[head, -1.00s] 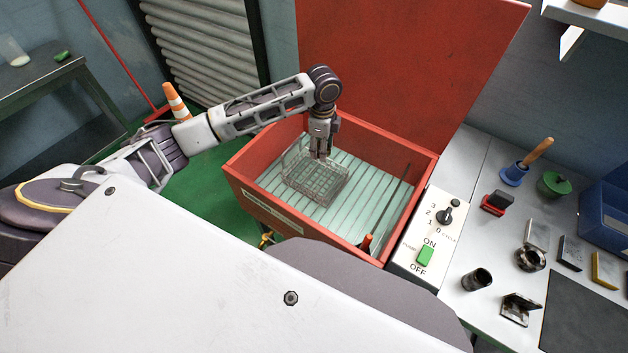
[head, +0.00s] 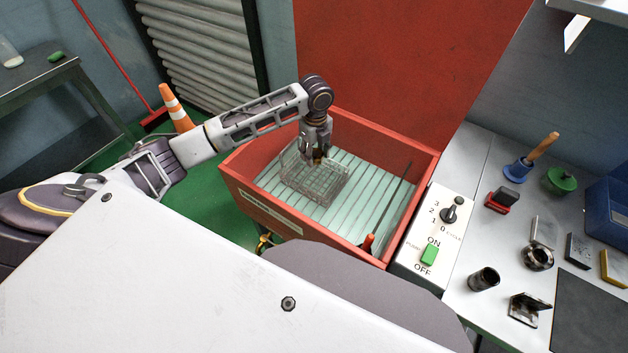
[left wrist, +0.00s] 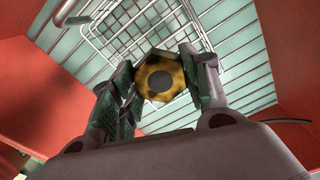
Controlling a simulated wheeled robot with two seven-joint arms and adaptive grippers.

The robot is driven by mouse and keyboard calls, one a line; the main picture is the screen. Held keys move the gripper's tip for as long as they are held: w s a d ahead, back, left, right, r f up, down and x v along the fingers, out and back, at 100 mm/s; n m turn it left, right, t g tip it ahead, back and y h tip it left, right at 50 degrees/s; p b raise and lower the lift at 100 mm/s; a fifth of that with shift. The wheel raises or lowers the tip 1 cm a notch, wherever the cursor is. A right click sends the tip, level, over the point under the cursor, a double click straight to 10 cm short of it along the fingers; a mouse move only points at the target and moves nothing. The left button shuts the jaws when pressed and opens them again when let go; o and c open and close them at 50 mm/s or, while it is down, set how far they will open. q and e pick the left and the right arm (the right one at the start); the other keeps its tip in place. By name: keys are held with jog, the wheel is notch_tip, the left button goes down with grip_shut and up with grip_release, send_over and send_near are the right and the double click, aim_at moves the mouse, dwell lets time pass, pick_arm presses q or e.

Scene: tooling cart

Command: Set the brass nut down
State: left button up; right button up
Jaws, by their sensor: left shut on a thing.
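The brass nut (left wrist: 161,79) is a dark-stained, yellow hexagonal ring, held between the fingertips of my left gripper in the left wrist view (left wrist: 158,85). In the head view my left gripper (head: 316,157) points down over the wire basket (head: 318,185), at its far side, with a small bit of the brass nut (head: 317,161) showing at its tips. The wire basket stands on the slatted floor inside the red washer tub (head: 262,203). I cannot tell the exact height of the nut over the basket's floor. My right gripper is not in view.
The tub's red lid (head: 400,60) stands open behind. A brush with a red end (head: 368,243) leans in the tub's front right corner. A control box (head: 432,228) adjoins the tub's right side. The bench on the right holds several small parts and a blue bin (head: 608,215).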

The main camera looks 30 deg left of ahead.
pick_arm(q)
jog(key=shift+a+f+m, duration=0.1)
jog(key=shift+f+m, duration=0.3)
jog(key=shift+m, duration=0.2)
jog(key=shift+a+f+m+b, duration=0.1)
jog(key=shift+f+m+b, duration=0.15)
jog(key=shift+m, duration=0.25)
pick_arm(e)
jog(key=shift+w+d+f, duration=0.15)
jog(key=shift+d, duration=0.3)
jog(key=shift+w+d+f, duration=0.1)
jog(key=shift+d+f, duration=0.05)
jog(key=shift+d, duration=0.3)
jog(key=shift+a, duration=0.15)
